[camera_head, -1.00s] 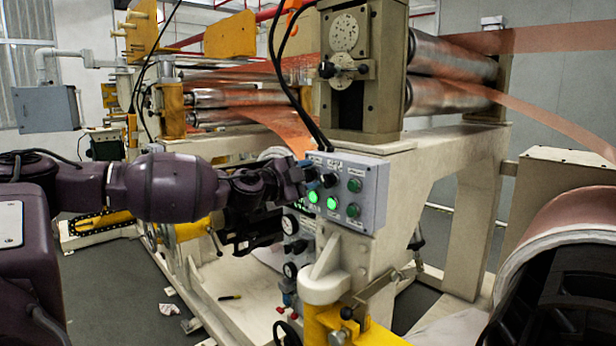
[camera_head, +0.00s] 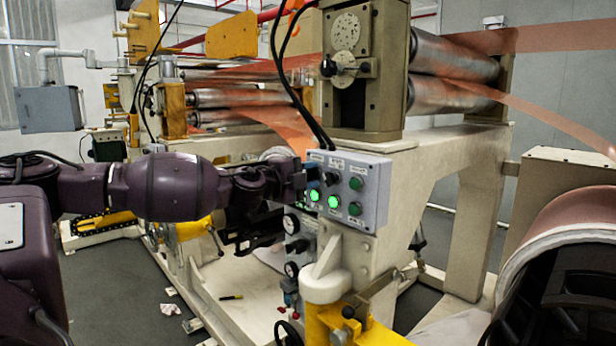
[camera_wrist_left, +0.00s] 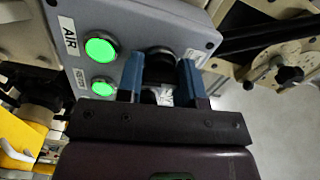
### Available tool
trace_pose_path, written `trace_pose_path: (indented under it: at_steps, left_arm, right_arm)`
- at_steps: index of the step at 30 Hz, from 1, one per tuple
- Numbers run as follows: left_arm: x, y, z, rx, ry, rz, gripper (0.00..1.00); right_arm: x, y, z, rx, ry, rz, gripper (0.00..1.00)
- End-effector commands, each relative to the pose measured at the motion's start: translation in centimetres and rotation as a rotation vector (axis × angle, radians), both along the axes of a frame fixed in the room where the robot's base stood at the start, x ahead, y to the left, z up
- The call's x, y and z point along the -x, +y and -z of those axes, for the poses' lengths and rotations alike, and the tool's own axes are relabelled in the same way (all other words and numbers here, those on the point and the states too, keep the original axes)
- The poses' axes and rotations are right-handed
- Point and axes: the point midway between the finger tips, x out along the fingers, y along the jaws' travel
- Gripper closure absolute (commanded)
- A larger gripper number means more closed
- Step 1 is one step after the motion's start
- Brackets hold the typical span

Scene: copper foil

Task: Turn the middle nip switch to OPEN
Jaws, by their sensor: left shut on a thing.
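A grey control panel (camera_head: 375,215) stands on the machine frame. Its upper row has a black switch knob (camera_head: 331,178) in the middle and a green button (camera_head: 355,184) at the right. My left gripper (camera_head: 300,183) is at the panel's upper left corner, and its arm hides that part. In the left wrist view, the blue fingers (camera_wrist_left: 162,82) of my left gripper are closed around a black switch knob (camera_wrist_left: 159,56). It seems to be the upper left one. The switch labels are too small to read, so I cannot tell its setting. My right gripper is not in view.
Two lit green buttons, one at left (camera_head: 314,195) and one beside it (camera_head: 333,202), are close to the gripper. Gauges (camera_head: 290,223) sit below. Black cables (camera_head: 290,90) hang above the panel. A large copper roll (camera_head: 565,225) stands at the right.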

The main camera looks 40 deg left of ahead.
Motion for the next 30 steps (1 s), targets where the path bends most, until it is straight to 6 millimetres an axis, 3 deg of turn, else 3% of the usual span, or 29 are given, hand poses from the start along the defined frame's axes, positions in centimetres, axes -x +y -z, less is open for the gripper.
trace_pose_path:
  at_steps: [15,30]
  left_arm:
    - [-0.02,0.05,-0.14,-0.451,-0.041,-0.002,0.9]
    - [-0.04,0.06,-0.16,-0.652,-0.059,-0.004,0.9]
  right_arm:
    - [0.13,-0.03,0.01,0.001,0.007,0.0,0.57]
    - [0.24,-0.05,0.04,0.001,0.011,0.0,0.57]
